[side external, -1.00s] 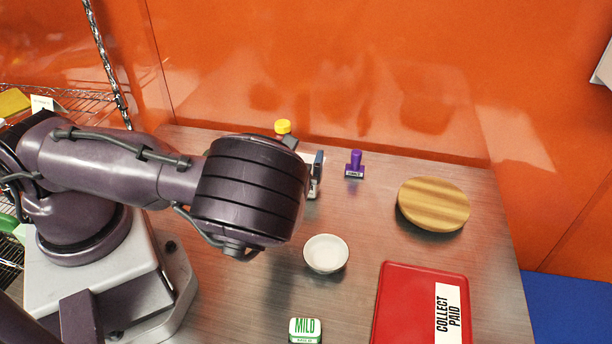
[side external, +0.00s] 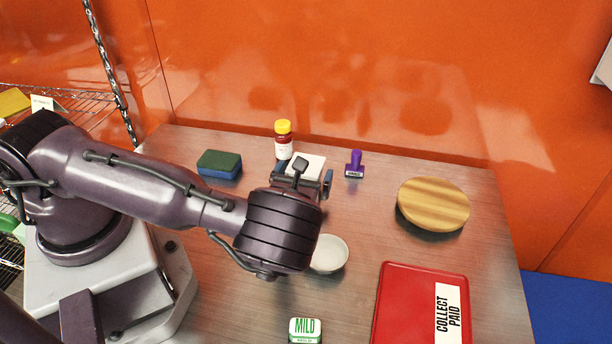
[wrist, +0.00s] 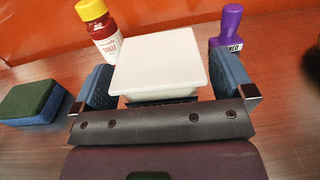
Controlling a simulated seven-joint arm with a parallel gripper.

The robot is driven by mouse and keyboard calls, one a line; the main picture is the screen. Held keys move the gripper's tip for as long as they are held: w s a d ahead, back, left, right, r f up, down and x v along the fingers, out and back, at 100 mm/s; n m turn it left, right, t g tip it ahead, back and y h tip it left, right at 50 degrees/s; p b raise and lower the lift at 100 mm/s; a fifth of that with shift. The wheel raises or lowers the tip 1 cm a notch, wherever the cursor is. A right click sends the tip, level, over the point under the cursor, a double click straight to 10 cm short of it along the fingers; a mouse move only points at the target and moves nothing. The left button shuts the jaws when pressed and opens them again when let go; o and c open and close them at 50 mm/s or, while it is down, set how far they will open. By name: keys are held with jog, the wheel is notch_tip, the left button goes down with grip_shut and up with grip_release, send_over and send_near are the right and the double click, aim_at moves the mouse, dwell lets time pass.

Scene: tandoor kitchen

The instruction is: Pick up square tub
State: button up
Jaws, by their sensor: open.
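The square tub (wrist: 160,62) has a flat off-white lid and sits ahead of my gripper in the wrist view. Its pale top also shows in the side external view (side external: 308,162), partly hidden by my gripper. My gripper (wrist: 166,84) is open, with one blue finger on either side of the tub. A gap shows between the tub and each finger, and nothing is held. In the side external view my gripper (side external: 304,176) is over the near part of the tub. The tub's lower sides are mostly hidden.
A yellow-capped chilli bottle (side external: 284,140) stands close behind the tub at left. A purple stamp (side external: 355,164) stands at right. A green and blue sponge (side external: 219,164) lies left.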

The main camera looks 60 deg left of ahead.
jog(key=shift+w+a, duration=0.5)
jog(key=c, duration=1)
jog(key=shift+r, duration=0.15)
jog(key=shift+c, duration=0.2)
